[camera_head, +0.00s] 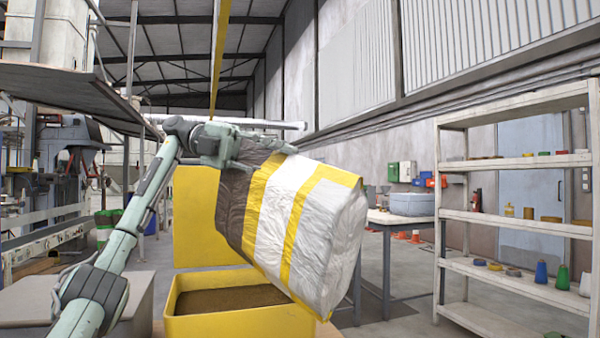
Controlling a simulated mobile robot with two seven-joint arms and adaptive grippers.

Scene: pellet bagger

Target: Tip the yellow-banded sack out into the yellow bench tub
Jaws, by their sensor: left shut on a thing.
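The yellow-banded sack (315,225) is white with yellow bands and a dark grey-brown end. It hangs tilted in the middle of the view, with its white end lower and to the right. My left gripper (262,150) is shut on the sack's upper edge near the dark end. The yellow bench tub (215,327) stands below and left of the sack, which hides its right rear part. Brown material lies in the tub. I see no stream falling from the sack, and I cannot tell whether its mouth is open. My right gripper is not in view.
A yellow panel (196,215) stands behind the tub. A cream shelf rack (515,222) with small jars and bottles is at the right. A table (392,217) with a grey-blue bin (412,204) is behind the sack. A grey machine (70,160) stands at left.

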